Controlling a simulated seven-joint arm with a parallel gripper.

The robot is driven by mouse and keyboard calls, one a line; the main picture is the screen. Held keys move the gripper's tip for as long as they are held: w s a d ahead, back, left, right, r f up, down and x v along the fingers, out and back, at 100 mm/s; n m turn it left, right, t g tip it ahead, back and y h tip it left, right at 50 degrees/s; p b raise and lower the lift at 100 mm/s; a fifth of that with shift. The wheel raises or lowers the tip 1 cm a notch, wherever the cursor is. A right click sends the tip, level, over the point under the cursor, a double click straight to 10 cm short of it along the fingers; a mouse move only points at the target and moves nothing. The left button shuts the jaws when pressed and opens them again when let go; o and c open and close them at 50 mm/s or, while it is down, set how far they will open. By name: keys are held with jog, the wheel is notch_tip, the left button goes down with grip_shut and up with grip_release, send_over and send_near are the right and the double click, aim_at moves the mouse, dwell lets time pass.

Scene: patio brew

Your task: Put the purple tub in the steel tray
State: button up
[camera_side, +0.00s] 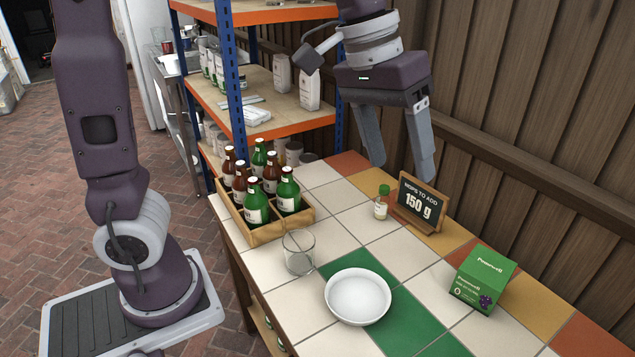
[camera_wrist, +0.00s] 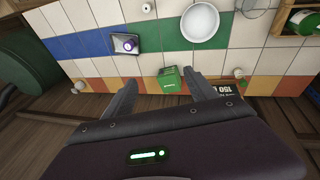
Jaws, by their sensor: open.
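A small purple-and-white round thing, which looks like the purple tub (camera_wrist: 130,46), shows in the wrist view on the blue tiles. It sits in or on a dark grey square thing that looks like the steel tray (camera_wrist: 116,38); from this height I cannot tell its depth. Neither shows in the side view. My gripper (camera_side: 400,168) is open and empty, high above the back of the table near the sign. In the wrist view its fingers (camera_wrist: 160,80) are spread, with the tub and tray beyond them to the upper left.
A green box (camera_side: 484,280), a white bowl (camera_side: 358,297), a glass (camera_side: 298,252), a small green-capped bottle (camera_side: 381,205) and a sign (camera_side: 420,204) reading 150 g stand on the tiled table. A wooden crate (camera_side: 262,236) holds several bottles. A wooden fence (camera_side: 540,130) runs behind.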

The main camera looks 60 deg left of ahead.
jog(key=s+a+f+t, duration=0.1)
jog(key=s+a, duration=0.1)
jog(key=s, duration=0.4)
jog(key=s+a+f+t+y, duration=0.1)
jog(key=s+a, duration=0.2)
jog(key=s, duration=0.3)
jog(key=s+a+f+m+t+y, duration=0.1)
jog(key=s+a, duration=0.2)
jog(key=s, duration=0.3)
jog(key=shift+s+f, duration=0.15)
jog(key=shift+f, duration=0.2)
